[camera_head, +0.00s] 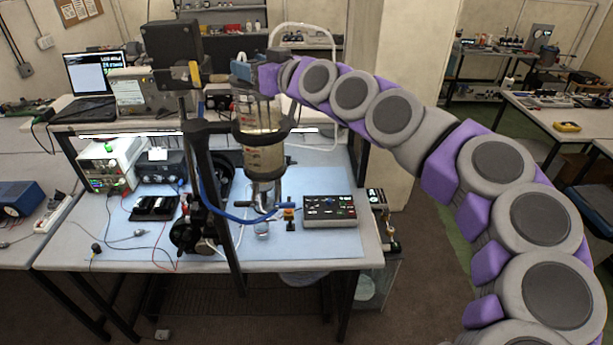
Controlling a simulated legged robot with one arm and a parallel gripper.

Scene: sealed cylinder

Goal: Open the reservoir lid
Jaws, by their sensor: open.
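The reservoir (261,158) is a clear cylinder with yellowish contents, held upright by a dark ring on a black stand (201,170) at the workbench. My purple and grey arm reaches in from the right, and my gripper (243,72) is at the top of the reservoir. The gripper is small in the picture and its fingers are partly hidden behind other parts. It is open. The lid is mostly hidden by my gripper and the arm's last link, so I cannot tell whether the fingers touch it.
The workbench (330,243) holds a control box (330,211), a white power supply (108,165) and a blue hose (222,212) below the reservoir. A laptop (88,84) and a black box (171,43) stand behind. Another table (560,118) stands at the right.

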